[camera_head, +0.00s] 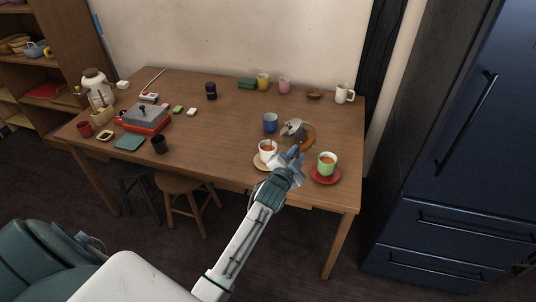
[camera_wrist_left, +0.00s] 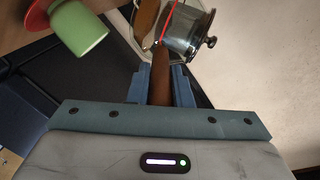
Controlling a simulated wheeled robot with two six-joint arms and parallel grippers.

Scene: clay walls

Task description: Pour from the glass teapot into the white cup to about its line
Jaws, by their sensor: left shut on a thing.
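The glass teapot (camera_head: 293,128) is held near the front right of the table, with its brown handle (camera_head: 305,141) towards my left gripper (camera_head: 293,156). In the left wrist view, my left gripper (camera_wrist_left: 161,88) is shut on that handle, and the clear pot (camera_wrist_left: 187,31) has a red line and a dark lid knob. I cannot tell exactly how far the teapot tilts. The white cup (camera_head: 266,155) stands upright on a tan saucer (camera_head: 260,165), just left of my gripper. Brown shows inside the cup; its level against the line is too small to read. My right gripper is out of view.
A blue cup (camera_head: 270,122) stands behind the white cup. The table's middle (camera_head: 218,135) is largely clear.

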